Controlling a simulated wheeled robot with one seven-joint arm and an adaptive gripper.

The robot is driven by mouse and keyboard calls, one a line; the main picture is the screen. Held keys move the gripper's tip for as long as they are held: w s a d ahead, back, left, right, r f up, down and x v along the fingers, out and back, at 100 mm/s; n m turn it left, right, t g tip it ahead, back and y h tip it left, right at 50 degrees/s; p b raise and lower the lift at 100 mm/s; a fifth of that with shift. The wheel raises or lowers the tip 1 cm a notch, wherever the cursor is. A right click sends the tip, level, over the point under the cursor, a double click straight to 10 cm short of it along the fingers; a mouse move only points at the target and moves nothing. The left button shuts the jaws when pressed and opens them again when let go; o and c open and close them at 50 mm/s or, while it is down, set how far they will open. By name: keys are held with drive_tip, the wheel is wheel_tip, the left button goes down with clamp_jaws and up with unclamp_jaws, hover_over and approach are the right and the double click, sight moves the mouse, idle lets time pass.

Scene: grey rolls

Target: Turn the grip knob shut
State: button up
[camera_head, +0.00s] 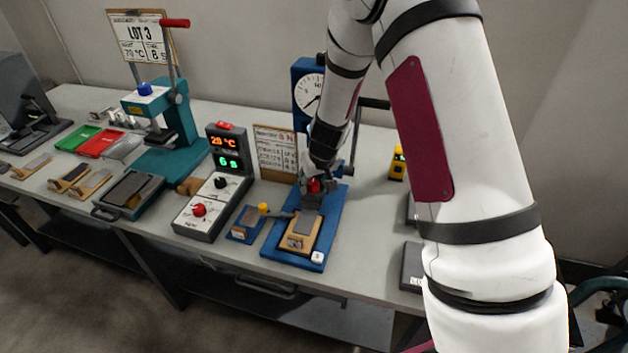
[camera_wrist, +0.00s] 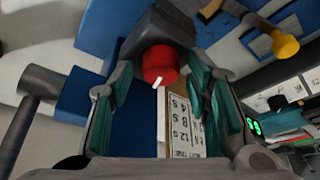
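The red grip knob (camera_head: 314,186) is on the blue pull tester, mostly hidden by my gripper in the head view. In the wrist view the knob (camera_wrist: 160,64) faces the camera, with a white mark on its front pointing down and slightly left. It sits on a dark grey block. My gripper (camera_head: 317,184) is right at the knob. In the wrist view its two teal-padded fingers (camera_wrist: 158,75) stand on either side of the knob, open, with gaps visible on both sides. The blue tester base (camera_head: 279,239) carries a tan block with a grey top (camera_head: 300,243).
A dial gauge (camera_head: 310,90) stands behind my gripper. A notice board (camera_head: 275,155) and control box (camera_head: 215,190) with red and black knobs are left. A yellow knob (camera_head: 264,208) sits beside the base. A teal press (camera_head: 160,120) stands farther left.

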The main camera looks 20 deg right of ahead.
drive_tip(key=shift+r, duration=0.15)
drive_tip(key=v, duration=1.1)
drive_tip(key=shift+s+r, duration=0.25)
drive_tip(key=shift+r, duration=0.05)
